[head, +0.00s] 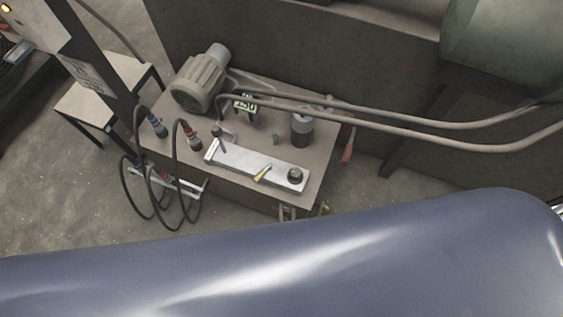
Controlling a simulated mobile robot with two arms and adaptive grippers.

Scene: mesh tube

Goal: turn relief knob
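A round dark knob (295,175) sits at the right end of a silver manifold block (240,160) on top of a brown power unit (310,165). I cannot tell for sure that it is the relief knob. A small brass-coloured lever (263,173) lies beside it on the block, to its left. A dark handle or fitting (217,132) rises at the block's left end. Neither of my grippers is in view.
A motor (200,83), a small display (245,104) and a grey cylinder (302,130) stand on the unit. Hoses (440,125) run right; black cables (175,170) hang left. A large blue-grey curved surface (300,260) fills the bottom foreground.

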